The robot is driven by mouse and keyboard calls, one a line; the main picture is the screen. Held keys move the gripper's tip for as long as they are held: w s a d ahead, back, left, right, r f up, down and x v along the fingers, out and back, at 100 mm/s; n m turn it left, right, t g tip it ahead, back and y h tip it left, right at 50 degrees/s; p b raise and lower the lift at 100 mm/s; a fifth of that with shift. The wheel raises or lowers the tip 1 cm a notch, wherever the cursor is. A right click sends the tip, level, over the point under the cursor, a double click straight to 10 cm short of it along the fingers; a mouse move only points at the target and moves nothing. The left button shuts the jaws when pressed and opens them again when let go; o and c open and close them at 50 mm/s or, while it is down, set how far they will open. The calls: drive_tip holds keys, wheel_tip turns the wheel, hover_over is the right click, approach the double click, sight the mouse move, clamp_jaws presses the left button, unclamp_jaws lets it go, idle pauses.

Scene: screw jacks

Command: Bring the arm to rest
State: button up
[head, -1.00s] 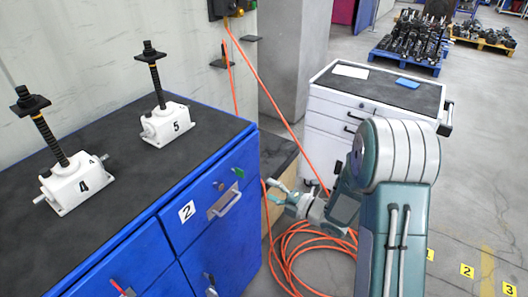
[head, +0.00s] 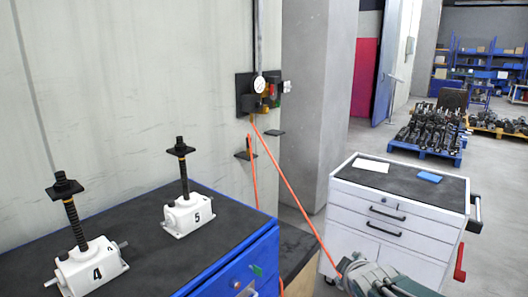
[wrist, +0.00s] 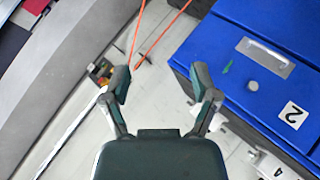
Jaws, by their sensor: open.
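My gripper (wrist: 163,84) shows in the wrist view with its two dark fingers spread apart and nothing between them. Past the fingers are a pale wall and the front of a blue cabinet (wrist: 275,30) with a silver handle and a "2" label. In the head view, part of my arm (head: 385,283) shows at the bottom edge, in front of the white tool cart. The fingers cannot be made out clearly there.
Screw jacks 4 (head: 92,267) and 5 (head: 188,213) stand upright on the blue cabinet's dark top. An orange hose (head: 297,200) hangs from a wall-mounted gauge unit (head: 262,90). A white tool cart (head: 395,215) stands right. Loaded pallets (head: 432,130) lie farther back on open floor.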

drive_tip(key=s+a+m+g, duration=0.1)
drive_tip(key=s+m, duration=0.4)
drive_tip(key=s, duration=0.5)
drive_tip(key=s+a+r+m+g, duration=0.1)
drive_tip(key=s+m+g, duration=0.3)
drive_tip(key=s, duration=0.6)
drive_tip(key=shift+s+a+r+m+g+y, duration=0.3)
drive_tip(key=shift+a+m+y, duration=0.1)
drive_tip(key=shift+a+m, duration=0.1)
